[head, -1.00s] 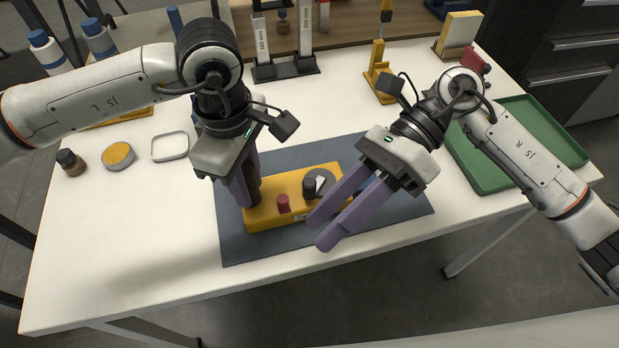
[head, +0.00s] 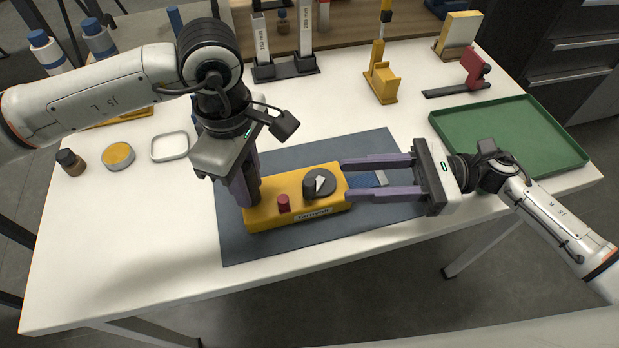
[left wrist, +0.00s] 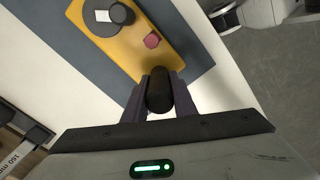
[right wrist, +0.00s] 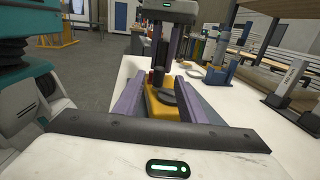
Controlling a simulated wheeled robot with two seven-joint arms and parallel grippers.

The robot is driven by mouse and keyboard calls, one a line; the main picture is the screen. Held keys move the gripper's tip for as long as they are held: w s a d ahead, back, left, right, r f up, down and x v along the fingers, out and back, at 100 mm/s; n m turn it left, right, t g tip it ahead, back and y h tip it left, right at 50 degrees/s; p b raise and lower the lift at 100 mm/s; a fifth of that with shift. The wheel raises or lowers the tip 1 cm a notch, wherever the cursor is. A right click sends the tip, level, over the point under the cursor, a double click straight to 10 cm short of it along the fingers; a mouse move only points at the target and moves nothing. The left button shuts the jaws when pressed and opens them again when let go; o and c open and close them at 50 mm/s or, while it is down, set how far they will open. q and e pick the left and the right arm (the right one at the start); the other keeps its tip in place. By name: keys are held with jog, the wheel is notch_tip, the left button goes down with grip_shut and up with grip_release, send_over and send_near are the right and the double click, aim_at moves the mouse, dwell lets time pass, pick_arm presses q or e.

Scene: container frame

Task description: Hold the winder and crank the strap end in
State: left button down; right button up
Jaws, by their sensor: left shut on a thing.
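The yellow winder (head: 330,199) lies on a dark grey mat (head: 240,246). It carries a grey disc with a dark crank knob (head: 309,187) and a red knob (head: 283,203). My left gripper (head: 247,195) is shut on the winder's black handle (left wrist: 158,92) at its left end. My right gripper (head: 346,180) is open, level, with its fingers pointing left at the winder's right end. A blue strap (head: 362,180) with a pale end piece (head: 382,178) lies between those fingers, partly hidden. The winder also shows between the right fingers in the right wrist view (right wrist: 158,107).
A green tray (head: 510,145) stands at the right. A red tool (head: 472,70) and a yellow stand (head: 381,85) are behind. A white ring dish (head: 170,146), a round yellow-topped tin (head: 118,155) and a small dark jar (head: 70,161) stand at the left. The front table strip is clear.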

aim_at(309, 182)
jog(key=a, duration=0.8)
jog(key=shift+a, duration=0.35)
grip_shut()
